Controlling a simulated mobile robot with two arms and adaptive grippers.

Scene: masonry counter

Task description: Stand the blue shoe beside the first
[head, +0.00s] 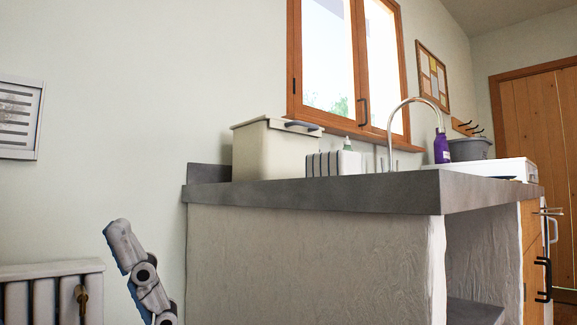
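I cannot make out a blue shoe or a first shoe in the head view. My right gripper is not in the picture.
The grey-topped masonry counter (315,193) holds a cream bin (262,152), a striped box (322,164), a tap (391,130), a purple bottle (441,148) and a grey tub (470,149). A radiator (50,270) stands at left. The counter's front corner juts out.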

